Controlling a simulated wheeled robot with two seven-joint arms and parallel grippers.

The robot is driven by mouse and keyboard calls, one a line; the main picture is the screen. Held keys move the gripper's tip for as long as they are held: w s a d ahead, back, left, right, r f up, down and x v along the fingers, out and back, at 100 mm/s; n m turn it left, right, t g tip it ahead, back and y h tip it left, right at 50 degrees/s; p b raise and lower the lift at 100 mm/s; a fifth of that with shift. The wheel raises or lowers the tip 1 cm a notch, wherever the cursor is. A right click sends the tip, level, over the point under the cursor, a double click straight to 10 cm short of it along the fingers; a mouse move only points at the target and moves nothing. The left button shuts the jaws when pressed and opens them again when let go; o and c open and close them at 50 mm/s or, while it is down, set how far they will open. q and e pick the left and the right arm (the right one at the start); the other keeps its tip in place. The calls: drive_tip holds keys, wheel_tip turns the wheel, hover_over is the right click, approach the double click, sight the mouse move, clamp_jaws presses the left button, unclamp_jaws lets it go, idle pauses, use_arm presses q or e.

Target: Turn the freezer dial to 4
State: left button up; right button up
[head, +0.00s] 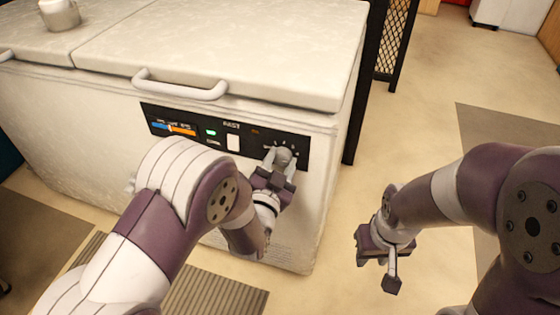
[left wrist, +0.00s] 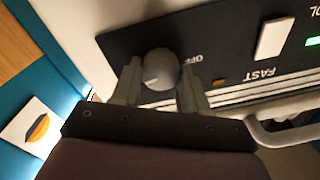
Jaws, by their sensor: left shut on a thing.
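The freezer (head: 215,200) is a white chest with a black control panel (head: 180,118) on its front. The round grey dial (head: 284,156) sits at the right end of the panel; it also shows in the left wrist view (left wrist: 160,69). My left gripper (head: 279,160) is at the dial, with its fingers on either side of the knob, shut on it. The left wrist view shows the two fingers (left wrist: 159,85) flanking the knob. The dial's numbers are too small or hidden to read. My right gripper (head: 378,262) hangs over the floor, away from the freezer; its finger gap is unclear.
A white switch (head: 233,142) and a lit green light (head: 211,133) are left of the dial. A lid handle (head: 180,88) juts out above the panel. A metal pot (head: 59,14) stands on the lid. A black mesh rack (head: 388,45) stands right of the freezer. The floor there is open.

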idle(0.4)
use_arm(q)
drive_tip(key=o, duration=1.1)
drive_tip(key=shift+c, duration=0.2)
drive_tip(key=p+v, duration=0.1)
drive_tip(key=v, duration=1.1)
drive_tip(key=shift+s, duration=0.4)
